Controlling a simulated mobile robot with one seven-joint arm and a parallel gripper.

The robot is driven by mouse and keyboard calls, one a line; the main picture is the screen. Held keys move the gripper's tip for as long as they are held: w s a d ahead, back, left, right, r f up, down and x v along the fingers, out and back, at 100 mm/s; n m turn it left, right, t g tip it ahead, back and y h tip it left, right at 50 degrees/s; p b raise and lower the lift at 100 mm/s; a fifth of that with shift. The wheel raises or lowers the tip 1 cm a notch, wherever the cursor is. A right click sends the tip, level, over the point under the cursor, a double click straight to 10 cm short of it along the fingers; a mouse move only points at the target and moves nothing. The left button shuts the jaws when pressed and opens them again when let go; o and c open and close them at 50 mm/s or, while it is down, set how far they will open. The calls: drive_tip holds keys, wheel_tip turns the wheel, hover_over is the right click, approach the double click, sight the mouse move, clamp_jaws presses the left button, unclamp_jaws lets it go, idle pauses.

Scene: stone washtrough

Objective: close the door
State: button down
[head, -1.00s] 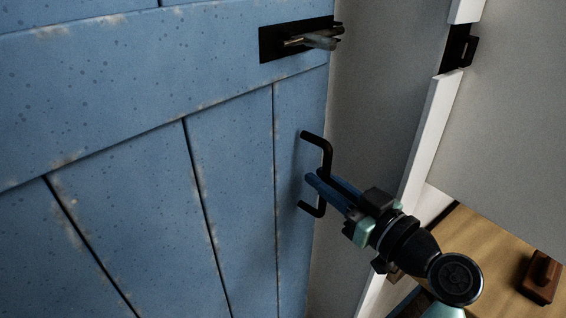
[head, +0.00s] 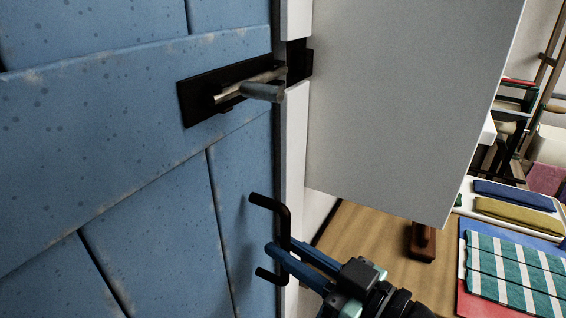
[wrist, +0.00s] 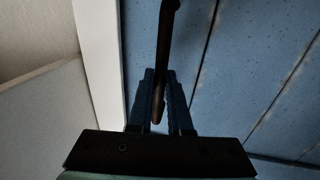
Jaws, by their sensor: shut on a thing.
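The blue plank door (head: 130,140) fills the left of the head view. Its right edge lies right beside the white door frame (head: 295,130), with only a narrow dark strip showing between; I cannot tell whether it is fully seated. A black bar handle (head: 285,222) stands out from the door. My gripper (head: 272,252) is shut on this handle, its blue fingers on either side of the bar. The wrist view shows the handle (wrist: 166,40) running down between the fingers (wrist: 159,90). A bolt latch (head: 245,92) sits on the door above.
A black keeper (head: 299,62) is on the frame, just right of the bolt. A grey wall panel (head: 400,90) stands beyond the frame. A wooden surface (head: 370,240) at lower right holds a brown block (head: 422,242). Folded cloths (head: 515,205) lie further right.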

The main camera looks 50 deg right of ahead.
drive_tip(key=shift+s+d, duration=0.1)
drive_tip(key=shift+s, duration=0.05)
drive_tip(key=c, duration=0.8)
unclamp_jaws()
drive_tip(key=shift+s, duration=0.2)
drive_tip(key=shift+c, duration=0.2)
drive_tip(key=shift+w, duration=0.15)
drive_tip(key=s, duration=1.3)
drive_tip(key=shift+a, duration=0.2)
